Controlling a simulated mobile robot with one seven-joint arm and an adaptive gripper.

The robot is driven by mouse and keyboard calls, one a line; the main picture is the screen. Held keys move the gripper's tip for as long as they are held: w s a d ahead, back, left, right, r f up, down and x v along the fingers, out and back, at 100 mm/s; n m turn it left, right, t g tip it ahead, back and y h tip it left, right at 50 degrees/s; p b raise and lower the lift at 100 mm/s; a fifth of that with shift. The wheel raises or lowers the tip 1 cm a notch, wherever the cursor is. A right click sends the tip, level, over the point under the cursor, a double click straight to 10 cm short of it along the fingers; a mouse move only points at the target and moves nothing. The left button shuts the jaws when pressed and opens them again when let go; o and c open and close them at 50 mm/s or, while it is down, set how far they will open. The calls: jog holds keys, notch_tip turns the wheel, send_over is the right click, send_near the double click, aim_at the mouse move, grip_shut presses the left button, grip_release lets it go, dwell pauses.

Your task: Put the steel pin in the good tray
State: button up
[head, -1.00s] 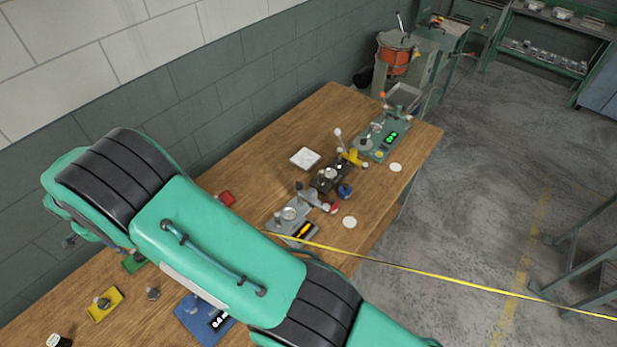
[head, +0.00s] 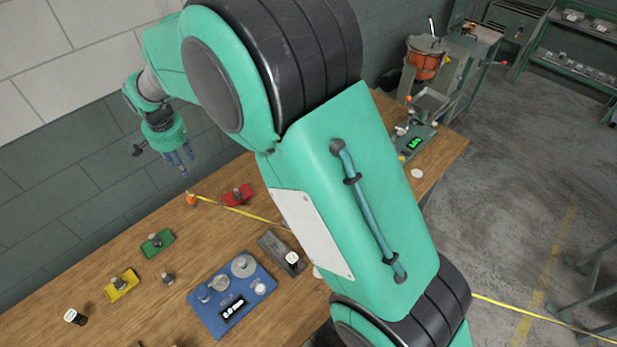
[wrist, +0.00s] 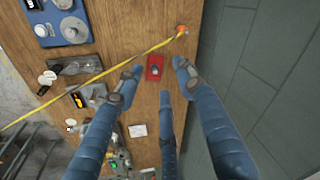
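My gripper (head: 180,163) hangs at the upper left, above the back edge of the bench. Its blue fingers (wrist: 165,90) are spread with nothing between them. A red tray (head: 237,195) with a grey piece on it lies below; it also shows between the fingers in the wrist view (wrist: 154,68). A green tray (head: 157,243) and a yellow tray (head: 122,285) stand left of it, each with a grey piece on it. A small grey metal piece (head: 167,278) stands on bare wood between the yellow tray and a blue device. No label shows which tray is good, and I cannot tell which piece is the steel pin.
The blue device (head: 232,300) with a display lies at the front of the bench. A yellow tape runs from an orange post (head: 191,199) across the bench and out over the floor. A black-and-white cylinder (head: 75,317) stands at left. My arm hides much of the bench's right part.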

jog(key=s+d+r+t, duration=0.1)
jog(key=s+d+r, duration=0.1)
jog(key=d+r, duration=0.75)
jog(key=s+d+r, duration=0.1)
jog(key=d+r, duration=0.4)
jog(key=d, duration=0.9)
jog(key=s+d+r+t, duration=0.1)
jog(key=s+d+r, duration=0.1)
jog(key=d+r, duration=0.75)
jog(key=s+d, duration=0.6)
jog(key=d, duration=0.3)
jog(key=s+d, duration=0.6)
jog(key=d, duration=0.2)
jog(key=s+d+f+t+h, duration=0.1)
jog(key=s+d+f, duration=0.1)
jog(key=s+d, duration=0.6)
jog(key=s, duration=0.5)
jog(key=shift+d+f+n+t, duration=0.3)
jog(key=shift+d+f, duration=0.1)
notch_tip(320, 180, down, 14)
jog(key=b, duration=1.4)
jog(key=shift+f+b, duration=0.25)
jog(key=shift+b, duration=0.05)
